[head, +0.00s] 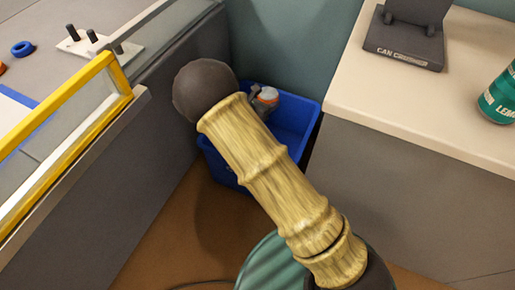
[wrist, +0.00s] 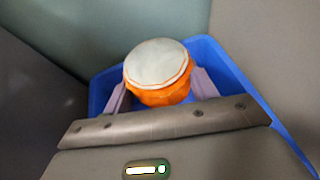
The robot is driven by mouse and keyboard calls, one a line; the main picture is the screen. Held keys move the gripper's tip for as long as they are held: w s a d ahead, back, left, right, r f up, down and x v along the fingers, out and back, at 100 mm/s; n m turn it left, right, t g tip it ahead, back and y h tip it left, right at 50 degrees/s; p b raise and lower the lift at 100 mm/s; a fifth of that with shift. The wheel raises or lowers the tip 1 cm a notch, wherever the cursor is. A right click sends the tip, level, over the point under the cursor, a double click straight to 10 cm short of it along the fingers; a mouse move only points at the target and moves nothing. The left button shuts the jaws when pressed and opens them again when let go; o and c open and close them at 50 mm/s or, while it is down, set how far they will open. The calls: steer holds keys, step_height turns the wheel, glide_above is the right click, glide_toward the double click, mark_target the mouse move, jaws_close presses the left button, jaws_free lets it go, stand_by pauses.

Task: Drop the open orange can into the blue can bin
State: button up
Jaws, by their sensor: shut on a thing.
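The orange can (wrist: 165,92) shows in the wrist view with its pale round end toward the camera. The two pale fingers of my gripper (wrist: 160,88) are on either side of it, shut on it. The bin's blue wall also shows in the wrist view (wrist: 98,98). The can's exact height over the bin is unclear.
A pale counter (head: 375,95) on the right holds a dark can crusher (head: 404,45) and a green can (head: 500,97). On the left is a table with a yellow-framed clear barrier (head: 70,130). The bin sits in the gap between them, against the wall.

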step_height(320, 180, down, 6)
steer(key=b, duration=0.4)
steer(key=shift+b, duration=0.35)
steer(key=o, duration=1.1)
steer(key=shift+w, duration=0.1)
steer(key=shift+d+r, duration=0.1)
